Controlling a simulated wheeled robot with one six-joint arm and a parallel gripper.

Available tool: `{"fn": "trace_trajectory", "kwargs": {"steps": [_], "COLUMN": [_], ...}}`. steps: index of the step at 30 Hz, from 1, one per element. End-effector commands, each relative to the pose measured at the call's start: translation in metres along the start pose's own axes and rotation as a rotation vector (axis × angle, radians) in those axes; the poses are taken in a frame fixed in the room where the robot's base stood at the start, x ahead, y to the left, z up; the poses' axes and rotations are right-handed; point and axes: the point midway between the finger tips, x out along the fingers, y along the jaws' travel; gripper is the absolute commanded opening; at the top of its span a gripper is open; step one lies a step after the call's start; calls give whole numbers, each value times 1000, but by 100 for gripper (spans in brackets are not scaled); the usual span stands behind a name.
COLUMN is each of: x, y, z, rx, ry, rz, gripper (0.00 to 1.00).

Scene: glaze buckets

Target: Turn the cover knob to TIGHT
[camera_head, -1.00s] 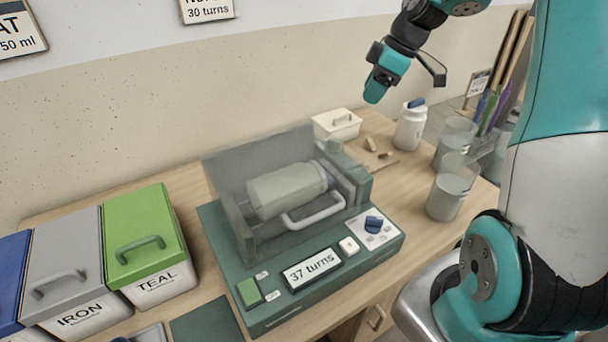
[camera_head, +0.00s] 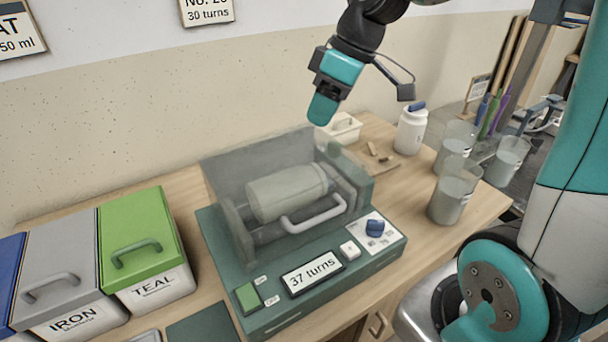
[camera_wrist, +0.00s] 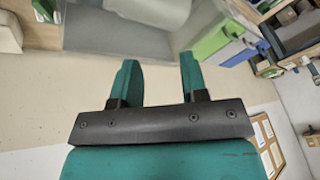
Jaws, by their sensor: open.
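The cover knob (camera_head: 374,227) is a small blue knob on a white plate at the right front of the green machine (camera_head: 385,249). The plate's markings are too small to read, so I cannot tell its setting. A clear grey cover (camera_head: 225,175) with a pale handle stands over a pale jar (camera_head: 285,194) lying on its side on rollers. My gripper (camera_head: 322,112) is in the air above and behind the machine, well apart from the knob. In the wrist view my gripper (camera_wrist: 155,80) has its two teal fingers spread, with nothing between them.
The machine's display (camera_head: 312,274) reads 37 turns, with a white button (camera_head: 349,250) beside it and a green button (camera_head: 248,297) at left. TEAL (camera_head: 150,286) and IRON (camera_head: 75,318) bins stand left. Clear beakers (camera_head: 452,195) and a white bottle (camera_head: 410,130) stand right.

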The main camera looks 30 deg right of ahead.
Motion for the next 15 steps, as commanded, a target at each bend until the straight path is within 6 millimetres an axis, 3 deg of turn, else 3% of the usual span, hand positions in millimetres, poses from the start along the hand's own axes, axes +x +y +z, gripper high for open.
{"fn": "trace_trajectory", "kwargs": {"steps": [15], "x": [26], "y": [-106], "z": [9], "rx": [65], "ry": [-45], "rz": [-61], "gripper": [40]}}
